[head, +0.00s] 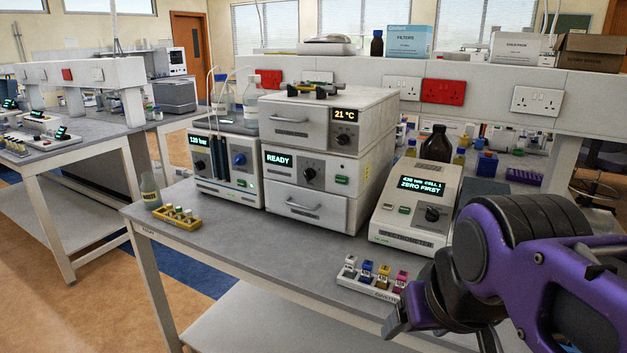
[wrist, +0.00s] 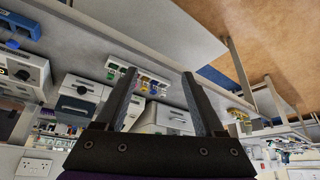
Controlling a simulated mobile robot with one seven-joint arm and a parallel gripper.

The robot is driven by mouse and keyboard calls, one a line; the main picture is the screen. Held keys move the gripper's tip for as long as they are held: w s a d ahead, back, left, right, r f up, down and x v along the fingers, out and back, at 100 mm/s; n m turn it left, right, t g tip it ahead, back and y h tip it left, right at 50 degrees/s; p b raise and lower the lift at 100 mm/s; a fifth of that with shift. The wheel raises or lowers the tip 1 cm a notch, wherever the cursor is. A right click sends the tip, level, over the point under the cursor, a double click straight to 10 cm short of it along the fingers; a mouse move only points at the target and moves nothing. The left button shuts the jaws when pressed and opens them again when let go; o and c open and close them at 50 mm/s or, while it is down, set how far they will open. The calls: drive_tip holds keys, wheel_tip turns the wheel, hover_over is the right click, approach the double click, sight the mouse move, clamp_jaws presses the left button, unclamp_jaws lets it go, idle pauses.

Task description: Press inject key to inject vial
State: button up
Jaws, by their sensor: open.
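A stack of white instrument modules (head: 325,150) stands on the grey bench in the head view. Its middle module shows "READY" (head: 279,159), with a dark knob (head: 309,169) and a green key (head: 342,180) to its right. I cannot read whether this key is marked inject. A yellow rack with several capped vials (head: 177,218) lies at the bench's left front; I cannot see a vial inside the stack. My gripper (wrist: 158,75) is open and empty in the wrist view, with its two dark fingers apart. My purple arm is at the right of the head view, clear of the stack.
A pump unit reading "120 bar" (head: 225,165) stands left of the stack. A photometer reading "ZERO FIRST" (head: 415,208) stands right, with a rack of coloured-topped cells (head: 372,274) in front. Bench space before the stack is clear.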

drive_tip(key=shift+c, duration=0.2)
clamp_jaws()
idle(1.5)
